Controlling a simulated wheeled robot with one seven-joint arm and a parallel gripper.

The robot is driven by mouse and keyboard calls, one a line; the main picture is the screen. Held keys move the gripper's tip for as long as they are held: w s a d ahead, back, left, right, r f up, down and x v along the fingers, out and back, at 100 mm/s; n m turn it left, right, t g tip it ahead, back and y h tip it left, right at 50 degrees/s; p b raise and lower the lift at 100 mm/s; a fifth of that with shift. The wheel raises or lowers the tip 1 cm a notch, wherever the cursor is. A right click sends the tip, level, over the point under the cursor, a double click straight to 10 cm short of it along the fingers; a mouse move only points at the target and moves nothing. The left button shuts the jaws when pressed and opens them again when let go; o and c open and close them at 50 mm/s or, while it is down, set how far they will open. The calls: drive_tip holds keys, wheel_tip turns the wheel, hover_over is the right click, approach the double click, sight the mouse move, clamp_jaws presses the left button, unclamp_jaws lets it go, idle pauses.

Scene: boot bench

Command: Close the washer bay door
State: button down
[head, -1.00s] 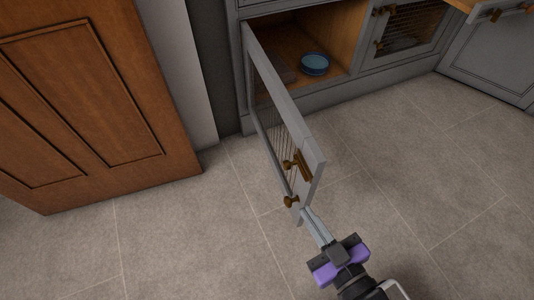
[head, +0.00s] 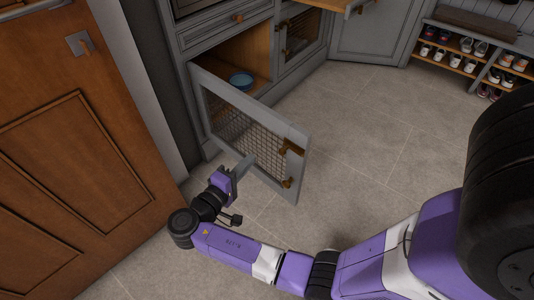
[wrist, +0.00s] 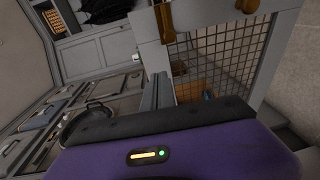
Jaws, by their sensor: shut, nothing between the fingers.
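The washer bay door (head: 236,126) is a grey frame with a wire mesh panel, hinged at its left side and standing open out over the floor. It carries brass fittings (head: 289,147) near its free edge. Behind it the open bay (head: 246,51) has a wooden inside. My gripper (head: 248,162) is shut and empty, at the outer face of the door's lower part; I cannot tell whether it touches. The door also shows in the wrist view (wrist: 282,55), just beyond the gripper, with its brass fittings at the top.
A blue bowl (head: 241,81) sits inside the bay. A wooden door (head: 75,170) stands close on the left. Another mesh-fronted cabinet door (head: 301,33) is right of the bay. A shoe rack (head: 465,55) stands at the back right. The tiled floor (head: 370,130) between is clear.

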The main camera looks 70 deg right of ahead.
drive_tip(key=s+a+r+m+g, duration=0.1)
drive_tip(key=s+a+m+g, duration=0.1)
drive_tip(key=s+g, duration=0.15)
drive_tip(key=b, duration=0.2)
approach(298, 137)
drive_tip(key=x, duration=0.6)
drive_tip(key=shift+s+d, duration=0.15)
drive_tip(key=shift+d, duration=0.25)
